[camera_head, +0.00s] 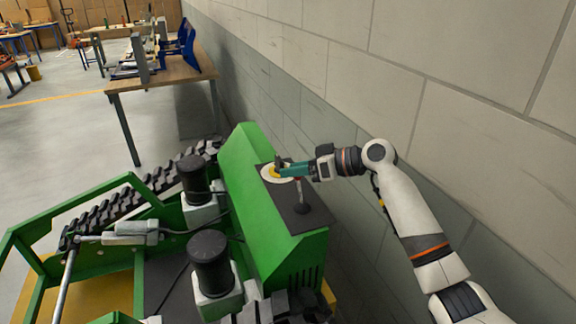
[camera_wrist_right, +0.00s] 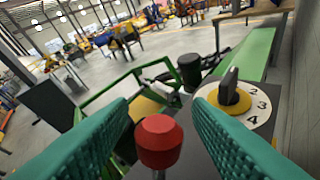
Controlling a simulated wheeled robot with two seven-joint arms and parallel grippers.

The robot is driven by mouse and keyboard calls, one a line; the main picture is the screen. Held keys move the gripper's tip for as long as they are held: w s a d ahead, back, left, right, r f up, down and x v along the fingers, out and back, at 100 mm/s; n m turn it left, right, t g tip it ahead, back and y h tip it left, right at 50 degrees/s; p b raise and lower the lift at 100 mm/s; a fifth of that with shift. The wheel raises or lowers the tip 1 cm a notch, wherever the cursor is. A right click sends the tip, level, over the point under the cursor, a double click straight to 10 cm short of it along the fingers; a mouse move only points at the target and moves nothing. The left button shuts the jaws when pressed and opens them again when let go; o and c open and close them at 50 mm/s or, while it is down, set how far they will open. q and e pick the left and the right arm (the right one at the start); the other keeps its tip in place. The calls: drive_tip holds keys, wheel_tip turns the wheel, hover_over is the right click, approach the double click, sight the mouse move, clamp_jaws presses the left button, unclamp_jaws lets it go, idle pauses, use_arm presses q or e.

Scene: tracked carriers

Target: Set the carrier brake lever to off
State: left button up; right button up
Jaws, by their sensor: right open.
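A lever with a red knob (camera_wrist_right: 160,138) stands on the dark panel (camera_head: 290,221) on top of the green carrier (camera_head: 252,180). Its black round base (camera_head: 302,208) and thin stem show below my gripper in the head view. My right gripper (camera_head: 283,169) has teal fingers and is open over the panel. In the right wrist view the red knob stands between the two spread fingers, nearer the camera than their tips; I cannot tell whether either finger touches it. I see no off marking. My left gripper is not in view.
A yellow dial (camera_wrist_right: 230,100) with a dark handle and a white numbered plate sits beside the lever, close to my fingertips. A block wall (camera_head: 400,85) runs close along the right. Black cylinders (camera_head: 209,262) stand on the carrier's left. A table (camera_head: 165,72) stands beyond.

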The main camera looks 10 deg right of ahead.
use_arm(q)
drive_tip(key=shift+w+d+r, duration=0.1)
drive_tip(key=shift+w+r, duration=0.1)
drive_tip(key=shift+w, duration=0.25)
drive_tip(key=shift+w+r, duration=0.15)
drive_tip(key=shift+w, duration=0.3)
use_arm(e)
drive_tip(key=shift+x, duration=1.1)
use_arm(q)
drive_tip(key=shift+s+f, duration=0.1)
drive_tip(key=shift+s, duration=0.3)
use_arm(e)
clamp_jaws()
